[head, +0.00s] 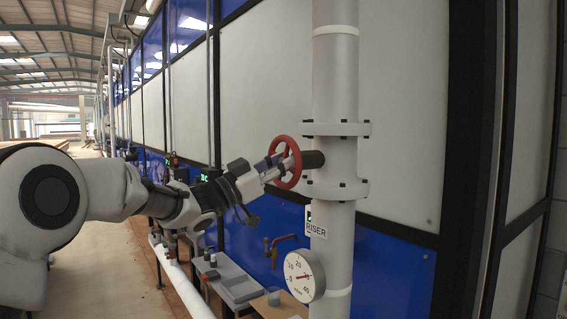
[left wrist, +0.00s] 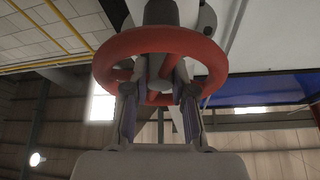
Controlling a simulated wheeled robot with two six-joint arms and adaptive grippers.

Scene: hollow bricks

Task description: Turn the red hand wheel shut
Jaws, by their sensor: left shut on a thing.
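The red hand wheel (head: 284,162) sits on a dark stem (head: 313,159) at the side of the tall white riser pipe (head: 336,90), between two flanges. In the left wrist view the wheel (left wrist: 160,40) fills the upper middle, with the dark valve stem (left wrist: 160,12) behind it. My left gripper (head: 272,163) reaches the wheel from the left. In the left wrist view its two fingers (left wrist: 158,92) reach inside the rim and are shut on the wheel near its hub or spokes; the exact contact is partly hidden. My right gripper is not in view.
A round gauge (head: 304,275) and a sign reading RISER (head: 316,222) are on the pipe below the wheel. A small brass-coloured valve (head: 279,245) is on the blue wall. A grey bench (head: 231,283) with small items stands below. The floor at left is open.

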